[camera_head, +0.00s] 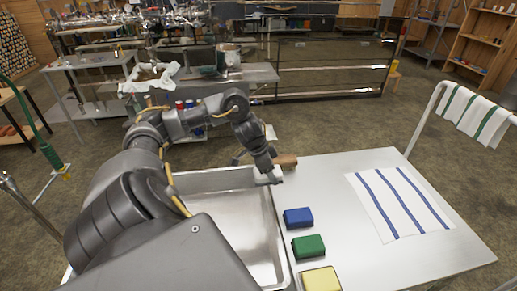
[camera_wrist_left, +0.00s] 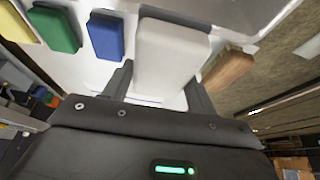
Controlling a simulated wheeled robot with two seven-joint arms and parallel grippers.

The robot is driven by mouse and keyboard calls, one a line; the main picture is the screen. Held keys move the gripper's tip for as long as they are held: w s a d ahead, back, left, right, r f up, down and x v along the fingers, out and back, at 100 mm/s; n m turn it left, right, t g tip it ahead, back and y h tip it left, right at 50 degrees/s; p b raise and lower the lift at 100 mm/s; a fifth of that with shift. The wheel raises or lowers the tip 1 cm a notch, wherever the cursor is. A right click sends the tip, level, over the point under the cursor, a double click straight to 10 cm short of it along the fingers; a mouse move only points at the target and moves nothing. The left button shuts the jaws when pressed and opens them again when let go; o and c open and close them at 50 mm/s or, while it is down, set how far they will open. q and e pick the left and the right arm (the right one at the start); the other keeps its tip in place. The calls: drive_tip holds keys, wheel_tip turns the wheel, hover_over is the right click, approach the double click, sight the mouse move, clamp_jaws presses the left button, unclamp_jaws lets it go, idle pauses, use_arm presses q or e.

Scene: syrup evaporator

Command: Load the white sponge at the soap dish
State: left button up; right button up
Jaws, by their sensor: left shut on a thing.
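My left gripper (camera_head: 268,179) is at the far right corner of the steel sink, beside the counter. It is shut on the white sponge (camera_wrist_left: 170,55), which sits between its two fingers in the left wrist view. In the head view the sponge is mostly hidden by the gripper. A brown wooden piece (camera_head: 286,161) lies just beyond the gripper at the counter's far left corner; it also shows right of the sponge in the left wrist view (camera_wrist_left: 228,68). I cannot tell whether it is the soap dish. My right gripper is not in view.
A blue sponge (camera_head: 298,217), a green sponge (camera_head: 308,245) and a yellow sponge (camera_head: 321,279) line the counter beside the sink basin (camera_head: 245,235). A striped towel (camera_head: 398,203) lies on the right of the steel counter (camera_head: 335,175). The middle of the counter is clear.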

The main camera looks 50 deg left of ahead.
use_arm(q)
drive_tip(key=w+d+m, duration=0.1)
drive_tip(key=w+d, duration=0.3)
drive_tip(key=d, duration=1.1)
drive_tip(key=s+d+r+m, duration=0.1)
drive_tip(key=d+r, duration=0.1)
drive_tip(key=d, duration=0.6)
drive_tip(key=s+d+r+m+g+h, duration=0.1)
drive_tip(key=s+d+r, duration=0.1)
drive_tip(key=d, duration=0.7)
drive_tip(key=s+d+r+m, duration=0.1)
drive_tip(key=d+r+m, duration=0.1)
drive_tip(key=d, duration=0.7)
drive_tip(key=shift+s+r, duration=0.4)
drive_tip(key=shift+r, duration=0.2)
